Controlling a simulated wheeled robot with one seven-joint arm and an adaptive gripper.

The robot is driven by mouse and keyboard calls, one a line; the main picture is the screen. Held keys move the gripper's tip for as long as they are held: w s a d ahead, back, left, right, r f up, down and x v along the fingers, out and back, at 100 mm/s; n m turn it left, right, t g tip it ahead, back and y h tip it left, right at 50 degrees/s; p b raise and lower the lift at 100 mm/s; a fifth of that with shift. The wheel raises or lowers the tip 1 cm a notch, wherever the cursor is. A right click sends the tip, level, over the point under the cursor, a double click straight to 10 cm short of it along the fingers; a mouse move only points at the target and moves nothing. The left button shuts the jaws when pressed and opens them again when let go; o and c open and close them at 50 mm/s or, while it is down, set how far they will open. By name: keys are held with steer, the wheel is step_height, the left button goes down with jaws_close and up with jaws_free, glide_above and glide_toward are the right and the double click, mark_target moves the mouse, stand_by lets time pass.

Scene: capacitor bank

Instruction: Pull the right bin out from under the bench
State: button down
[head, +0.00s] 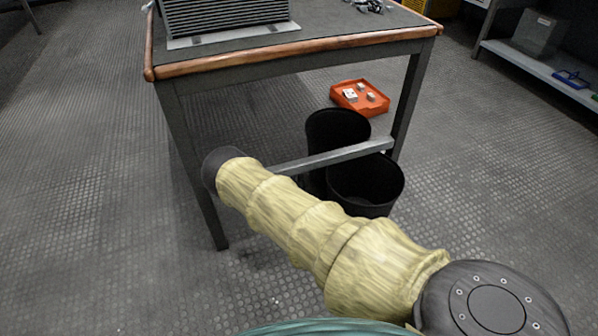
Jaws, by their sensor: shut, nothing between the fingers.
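Two round black bins stand at the bench (300,45). The right bin (365,190) is upright and nearer to me, low by the bench's right leg, with its open top facing up. The other bin (338,127) stands behind it and a little left, partly hidden by the crossbar. My arm, in a pale yellow sleeve, reaches from the lower right towards the bench's left leg and ends in view at a dark rounded joint. It passes close in front of the right bin's base in the picture. My gripper does not show.
A grey crossbar (325,158) runs low between the bench legs, crossing the picture at the bins. An orange tray (360,97) with small items lies on the floor behind. A shelf (540,70) stands at far right. Floor left of the bench is clear.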

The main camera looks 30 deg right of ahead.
steer(key=shift+p+v, duration=0.95)
steer(key=shift+v, duration=2.1)
steer(key=c, duration=1.7)
jaws_free()
steer(key=shift+a+r, duration=0.1)
steer(key=shift+o, duration=0.5)
steer(key=shift+s+a+r+m+g+p, duration=0.15)
steer(key=shift+r+m+g+p, duration=0.2)
steer(key=shift+m+p, duration=0.2)
steer(key=s+a+r+m+g+y+p, duration=0.1)
steer(key=s+a+r+m+g+p, duration=0.2)
steer(key=s+r+p, duration=0.7)
steer(key=s+a+r+m+g+y+p, duration=0.1)
steer(key=s+r+m+g+p, duration=0.4)
steer(key=r+p, duration=0.85)
steer(key=s+a+r+m+g+y+p, duration=0.1)
steer(key=s+a+r+g+y+p, duration=0.1)
steer(key=s+a+r+p, duration=0.4)
steer(key=s+a+r+m+g+y+p, duration=0.1)
steer(key=s+a+r+g+y+p, duration=0.1)
steer(key=s+a+r+p, duration=0.5)
steer(key=s+a+r+m+g+y+p, duration=0.1)
steer(key=s+a+r+p, duration=0.5)
steer(key=s+r+p, duration=0.8)
step_height(320, 180, up, 13)
steer(key=g+y+p, duration=0.1)
steer(key=g+p, duration=0.1)
steer(key=p, duration=0.5)
steer(key=shift+a+y, duration=0.15)
steer(key=shift+y, duration=0.25)
